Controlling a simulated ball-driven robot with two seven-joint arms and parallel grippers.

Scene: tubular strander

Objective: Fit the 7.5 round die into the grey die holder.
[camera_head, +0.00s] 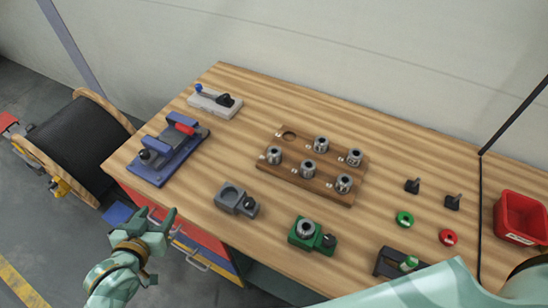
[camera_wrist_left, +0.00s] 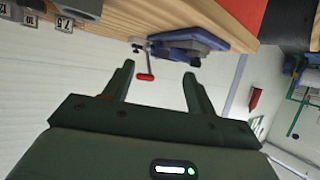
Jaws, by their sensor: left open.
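The grey die holder (camera_head: 229,195) lies on the bench left of centre, and its round recess looks empty. Several round metal dies sit in a wooden die board (camera_head: 265,173) behind it and to the right. The board's back-left hole is empty. I cannot read the sizes in the head view. The left wrist view shows a 7.5 label (camera_wrist_left: 65,24) beside labels 10 and 12 at its upper left, but I cannot tell which die is the 7.5. My left gripper (camera_head: 157,214) is open and empty, off the bench's front-left edge. My right gripper is out of view.
A green die holder (camera_head: 299,239) with a die in it sits right of the grey one. A blue device with a red handle (camera_head: 185,128) stands at the left. Green and red rings (camera_head: 404,218) and a red bin (camera_head: 519,215) are at the right. Bare wood surrounds the grey holder.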

